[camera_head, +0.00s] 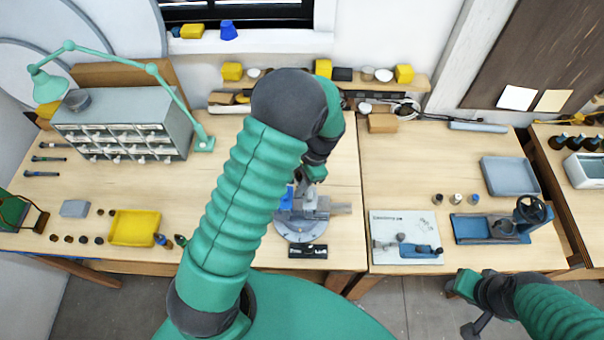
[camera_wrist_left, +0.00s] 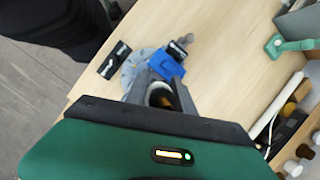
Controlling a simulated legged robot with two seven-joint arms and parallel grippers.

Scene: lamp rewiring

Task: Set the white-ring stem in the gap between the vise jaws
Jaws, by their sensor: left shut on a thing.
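My left gripper (camera_head: 312,178) is above the vise (camera_head: 294,229), which has a grey round base. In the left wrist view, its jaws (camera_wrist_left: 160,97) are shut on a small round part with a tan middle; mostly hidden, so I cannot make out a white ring. The vise's blue part (camera_wrist_left: 166,66) shows just beyond the jaws. The arm and gripper partly cover the vise jaws, so I cannot tell whether the held part touches the gap. My right gripper (camera_head: 462,306) is low at the right, off the table front; its opening is unclear.
Three small stems (camera_head: 456,198) stand on the right table, near a grey mat (camera_head: 384,252) and a blue wheeled fixture (camera_head: 480,228). A black labelled block (camera_head: 308,251) lies before the vise. A yellow tray (camera_head: 135,228) and drawer cabinet (camera_head: 122,130) are left.

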